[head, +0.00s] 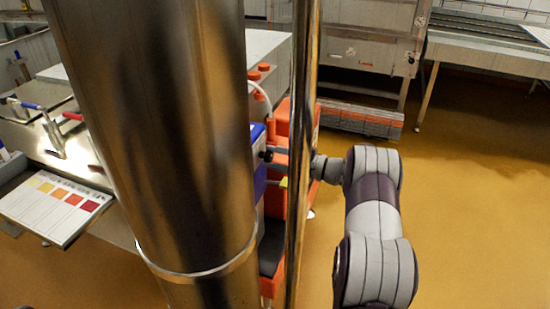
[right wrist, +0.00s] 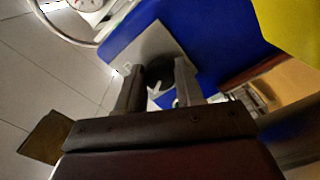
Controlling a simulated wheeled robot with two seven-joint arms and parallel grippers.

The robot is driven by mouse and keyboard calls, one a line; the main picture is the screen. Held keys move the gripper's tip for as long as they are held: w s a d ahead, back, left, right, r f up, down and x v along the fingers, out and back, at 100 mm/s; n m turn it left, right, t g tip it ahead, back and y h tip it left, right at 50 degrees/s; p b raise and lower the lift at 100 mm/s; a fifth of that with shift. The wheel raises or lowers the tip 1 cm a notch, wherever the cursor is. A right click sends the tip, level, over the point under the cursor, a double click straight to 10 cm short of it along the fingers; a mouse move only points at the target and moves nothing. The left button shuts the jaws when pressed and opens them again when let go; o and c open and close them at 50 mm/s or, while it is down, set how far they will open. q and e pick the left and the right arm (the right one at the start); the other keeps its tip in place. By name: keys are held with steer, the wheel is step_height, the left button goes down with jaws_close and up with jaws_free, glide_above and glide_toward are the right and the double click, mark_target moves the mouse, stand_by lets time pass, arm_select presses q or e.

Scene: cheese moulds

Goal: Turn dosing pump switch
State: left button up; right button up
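The dosing pump's blue housing (right wrist: 225,35) fills the upper part of the right wrist view; a strip of it shows behind the pipes in the head view (head: 260,178). A grey plate on it carries a dark round switch (right wrist: 160,70) with a small pale mark. My right gripper (right wrist: 159,78) has its two fingers apart, one on each side of the switch. I cannot tell whether they touch it. In the head view the thin pipe partly hides this gripper. My left gripper is not in view.
A thick steel column (head: 160,130) and a thin upright pipe (head: 301,140) stand in front of the pump. An orange container (head: 295,205) is beside it. A worktop with a colour chart (head: 55,203) lies to the left. The yellow floor (head: 470,190) at right is clear.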

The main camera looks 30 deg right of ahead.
steer(key=o, duration=0.3)
steer(key=shift+o, duration=0.2)
steer(key=p+v, duration=0.1)
steer(key=v, duration=1.1)
steer(key=shift+s+d, duration=0.25)
steer(key=shift+d, duration=0.05)
stand_by(5.3)
